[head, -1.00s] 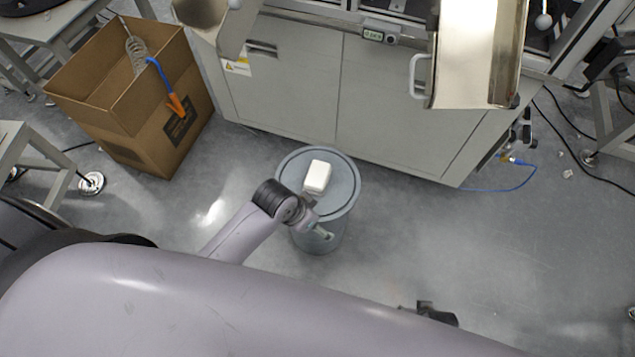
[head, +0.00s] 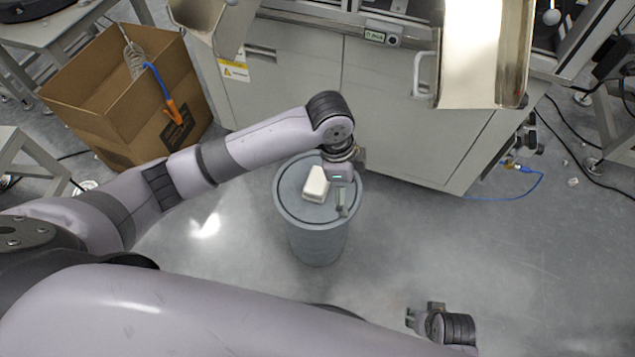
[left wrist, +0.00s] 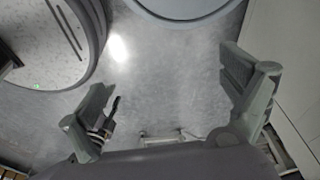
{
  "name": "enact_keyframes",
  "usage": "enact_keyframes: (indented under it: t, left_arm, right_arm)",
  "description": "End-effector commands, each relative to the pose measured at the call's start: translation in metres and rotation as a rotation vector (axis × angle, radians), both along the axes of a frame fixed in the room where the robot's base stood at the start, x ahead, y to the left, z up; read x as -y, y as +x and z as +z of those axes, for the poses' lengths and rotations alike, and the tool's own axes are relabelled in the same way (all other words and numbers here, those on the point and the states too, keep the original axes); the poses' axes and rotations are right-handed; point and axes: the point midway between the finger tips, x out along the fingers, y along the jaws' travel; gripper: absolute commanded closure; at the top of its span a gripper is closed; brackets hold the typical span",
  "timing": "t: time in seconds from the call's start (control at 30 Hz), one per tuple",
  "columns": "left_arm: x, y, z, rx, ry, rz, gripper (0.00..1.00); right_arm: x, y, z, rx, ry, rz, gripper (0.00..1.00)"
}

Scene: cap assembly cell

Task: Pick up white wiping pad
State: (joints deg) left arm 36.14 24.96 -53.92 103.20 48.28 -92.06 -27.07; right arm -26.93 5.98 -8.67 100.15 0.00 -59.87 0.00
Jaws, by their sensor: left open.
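The white wiping pad (head: 316,184) is a small white block lying on the round lid of a grey drum (head: 291,213). In the head view my left gripper (head: 342,200) is over the right side of the lid, just right of the pad and apart from it as far as I can tell. In the left wrist view my left gripper (left wrist: 170,92) is open and empty, with floor showing between its fingers. The pad is not in that view; only the drum's rim (left wrist: 185,17) shows at the top. My right gripper (head: 422,311) is low in the head view, open and empty.
A grey cabinet (head: 385,110) stands right behind the drum. An open cardboard box (head: 120,110) with a coiled hose and orange-tipped tool is at the upper left. A blue cable (head: 515,195) lies at the right. Floor right of the drum is clear.

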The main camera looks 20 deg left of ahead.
Motion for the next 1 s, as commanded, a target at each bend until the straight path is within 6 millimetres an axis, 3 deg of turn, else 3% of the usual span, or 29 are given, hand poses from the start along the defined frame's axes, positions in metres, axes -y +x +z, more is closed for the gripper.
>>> enact_keyframes:
  t: [0.03,0.2,0.43,0.57,0.8,1.0]
  left_arm:
    - [-0.017,0.021,0.009,0.006,0.055,-0.032,0.03]
    - [-0.059,0.057,0.030,-0.022,0.164,-0.093,0.03]
    - [-0.085,0.075,0.041,-0.042,0.212,-0.106,0.03]
    - [-0.086,0.075,0.021,-0.046,0.214,-0.106,0.03]
    - [-0.086,0.075,-0.033,-0.045,0.213,-0.106,0.03]
    - [-0.086,0.075,-0.066,-0.042,0.212,-0.106,0.03]
  right_arm:
    - [0.000,0.000,0.000,0.000,0.000,0.000,0.60]
    - [0.000,0.000,0.000,0.000,0.000,0.000,0.60]
    - [0.000,0.001,0.002,0.003,0.001,0.000,0.60]
    - [-0.001,0.006,0.016,0.014,0.002,-0.002,0.60]
    - [-0.001,0.013,0.060,0.038,0.003,-0.006,0.60]
    - [0.000,0.013,0.094,0.053,0.004,-0.008,0.60]
